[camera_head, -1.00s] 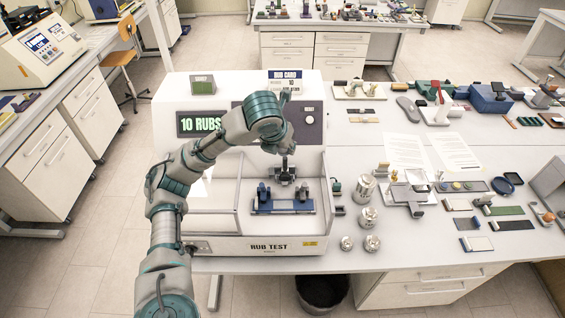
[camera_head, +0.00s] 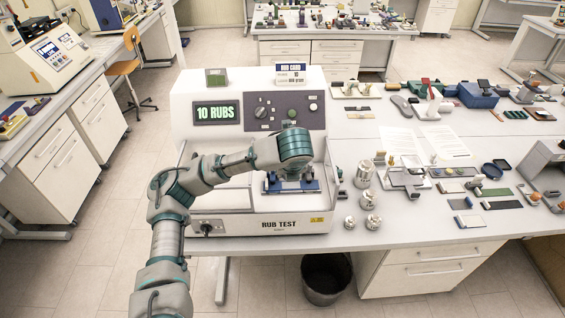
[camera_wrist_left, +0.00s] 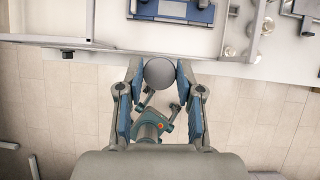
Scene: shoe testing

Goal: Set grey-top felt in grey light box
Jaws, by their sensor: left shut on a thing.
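My left gripper (camera_wrist_left: 159,92) is shut on a round grey-topped piece (camera_wrist_left: 159,72), which sits between its two blue-padded fingertips in the left wrist view. Its underside is hidden. In the head view my left arm reaches across the front of the white rub test machine (camera_head: 275,227), and its gripper is hidden behind the arm. A grey box-like thing (camera_head: 545,160) stands at the right edge, partly cut off; I cannot tell whether it is the grey light box. My right gripper is not in view.
The machine's blue clamp (camera_head: 300,186) shows beyond my arm. Several metal cylinders (camera_head: 364,174) stand right of the machine. Pads, tools and papers (camera_head: 447,142) spread over the right of the bench. A dark bin (camera_head: 326,278) stands on the floor below the bench's front edge.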

